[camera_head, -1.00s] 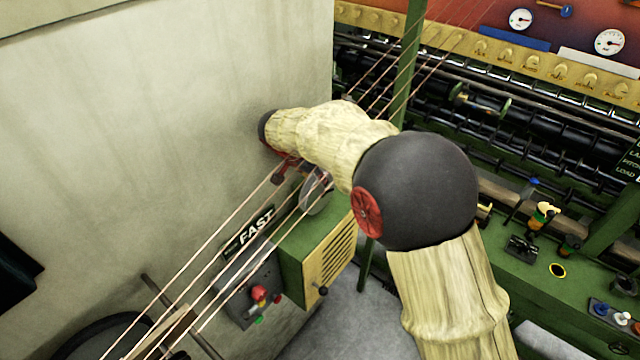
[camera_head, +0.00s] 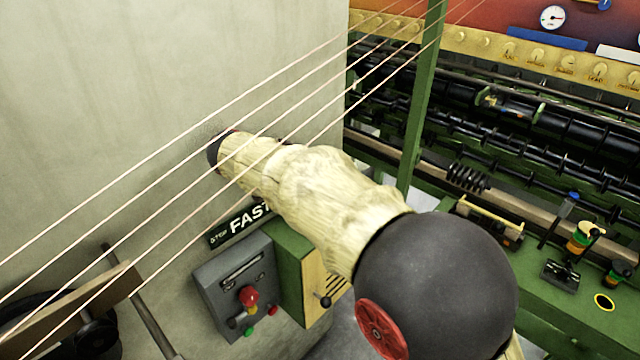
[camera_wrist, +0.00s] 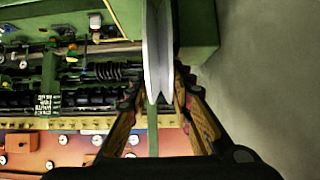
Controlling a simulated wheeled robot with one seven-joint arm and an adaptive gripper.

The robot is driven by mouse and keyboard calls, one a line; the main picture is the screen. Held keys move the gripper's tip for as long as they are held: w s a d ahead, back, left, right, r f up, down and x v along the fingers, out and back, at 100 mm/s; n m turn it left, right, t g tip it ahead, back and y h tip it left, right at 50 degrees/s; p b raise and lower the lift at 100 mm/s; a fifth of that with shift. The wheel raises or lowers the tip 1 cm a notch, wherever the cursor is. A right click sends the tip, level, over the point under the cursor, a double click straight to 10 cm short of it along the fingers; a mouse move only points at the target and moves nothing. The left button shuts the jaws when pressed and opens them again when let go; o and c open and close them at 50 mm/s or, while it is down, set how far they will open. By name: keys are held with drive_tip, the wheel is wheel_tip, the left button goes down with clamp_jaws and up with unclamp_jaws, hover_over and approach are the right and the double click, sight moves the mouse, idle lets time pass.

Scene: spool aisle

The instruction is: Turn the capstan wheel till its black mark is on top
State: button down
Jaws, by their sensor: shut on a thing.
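The capstan wheel (camera_wrist: 156,40) shows edge-on in the wrist view as a pale grey disc with a grooved rim. My gripper (camera_wrist: 158,88) is shut on its rim, with one finger on each side. The black mark is not visible on the part of the wheel that shows. In the head view my arm covers the wheel and my gripper, so the wheel's turn cannot be told.
A green post (camera_head: 420,110) and machinery stand right; a pale wall is left.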

drive_tip(key=shift+s+a+f+t+h+b, duration=0.2)
drive_tip(key=shift+t+h+b, duration=0.25)
drive_tip(key=shift+b, duration=1.35)
drive_tip(key=c, duration=1.6)
unclamp_jaws()
drive_tip(key=shift+o, duration=0.2)
drive_tip(key=v, duration=1.2)
